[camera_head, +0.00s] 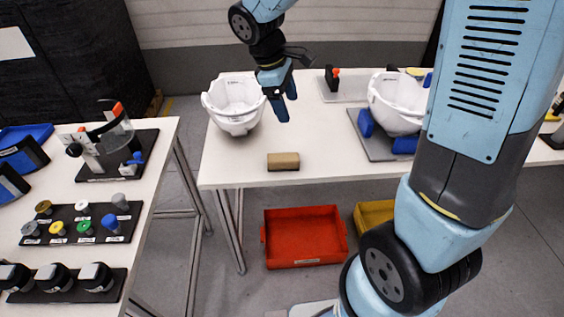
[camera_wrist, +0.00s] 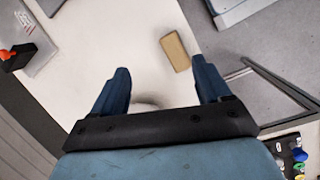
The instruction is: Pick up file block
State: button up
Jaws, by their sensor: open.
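The file block (camera_head: 283,161) is a small tan-brown block lying on the white table near its front edge. In the wrist view the file block (camera_wrist: 175,51) lies beyond the fingertips, nearer the right finger, at a slant. My gripper (camera_head: 281,106) hangs above the table, behind the block in the head view, with its two blue fingers apart and nothing between them. The open fingers also show in the wrist view (camera_wrist: 160,75). The gripper is apart from the block.
A white helmet shell (camera_head: 233,104) stands on the white table (camera_head: 325,160) left of my gripper. Another shell (camera_head: 397,103) sits on a grey fixture with blue supports to the right. A red bin (camera_head: 304,236) is on the floor below. The table around the block is clear.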

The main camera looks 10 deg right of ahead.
aim_at(282, 157)
jog(key=w+a+f+n+h, duration=0.1)
jog(key=w+a+f+n, duration=0.1)
jog(key=a+f+n, duration=0.35)
jog(key=shift+m+g, duration=0.4)
jog(key=shift+m, duration=0.35)
jog(key=x, duration=0.3)
jog(key=a+x, duration=0.1)
jog(key=x, duration=0.6)
jog(key=shift+s+a+f, duration=0.2)
jog(key=shift+f, duration=0.1)
jog(key=shift+s+d+x, duration=0.1)
jog(key=shift+x, duration=1.25)
jog(key=shift+s+d+x, duration=0.15)
jog(key=shift+x, duration=1.15)
jog(key=shift+r, duration=0.1)
jog(key=c, duration=1.1)
